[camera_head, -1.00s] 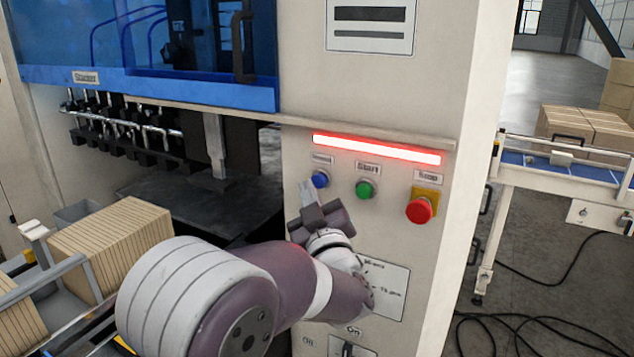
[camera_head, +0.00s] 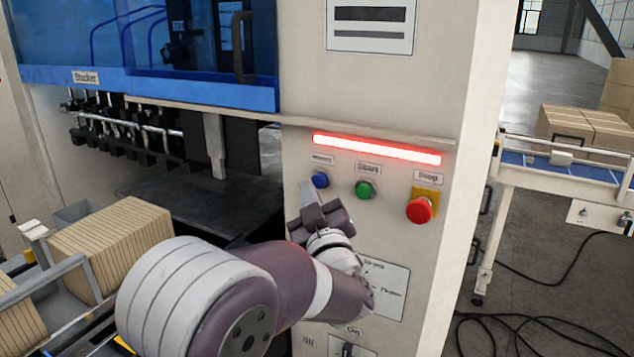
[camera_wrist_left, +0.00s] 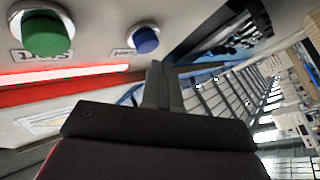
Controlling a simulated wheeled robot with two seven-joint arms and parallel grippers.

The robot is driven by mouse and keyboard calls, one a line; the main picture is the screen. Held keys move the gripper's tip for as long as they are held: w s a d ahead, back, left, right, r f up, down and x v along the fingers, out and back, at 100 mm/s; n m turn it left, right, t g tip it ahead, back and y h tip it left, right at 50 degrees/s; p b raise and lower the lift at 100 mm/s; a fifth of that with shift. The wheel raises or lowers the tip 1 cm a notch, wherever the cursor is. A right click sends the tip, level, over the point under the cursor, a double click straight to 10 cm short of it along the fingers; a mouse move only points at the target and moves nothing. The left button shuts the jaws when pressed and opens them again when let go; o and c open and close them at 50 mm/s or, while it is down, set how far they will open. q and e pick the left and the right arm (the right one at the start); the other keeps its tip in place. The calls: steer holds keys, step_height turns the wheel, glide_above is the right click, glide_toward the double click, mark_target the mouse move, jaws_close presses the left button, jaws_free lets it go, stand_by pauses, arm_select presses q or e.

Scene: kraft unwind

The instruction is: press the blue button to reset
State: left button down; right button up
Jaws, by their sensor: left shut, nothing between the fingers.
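The blue button (camera_head: 320,179) sits on the cream machine panel, left of the green Start button (camera_head: 364,189) and the red Stop button (camera_head: 419,210). My left gripper (camera_head: 307,188) is shut and empty, its fingertips just below and left of the blue button in the head view. In the left wrist view the blue button (camera_wrist_left: 146,39) shows just beyond and left of the fingertips (camera_wrist_left: 156,66), and the green button (camera_wrist_left: 46,32) is further left. I cannot tell whether the fingertips touch the panel. My right gripper is not in view.
A lit red light bar (camera_head: 377,149) runs above the buttons under a narrow ledge. A stack of cardboard (camera_head: 113,245) stands at the lower left. A conveyor with boxes (camera_head: 585,127) is at the right, with cables on the floor below.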

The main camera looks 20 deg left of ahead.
arm_select(q)
steer(key=shift+w, duration=0.15)
steer(key=shift+w, duration=0.3)
steer(key=shift+w+d+b, duration=0.15)
steer(key=shift+w+b, duration=0.15)
steer(key=shift+w, duration=0.25)
stand_by(0.8)
stand_by(0.4)
steer(key=shift+s+b, duration=0.6)
steer(key=shift+s, duration=0.35)
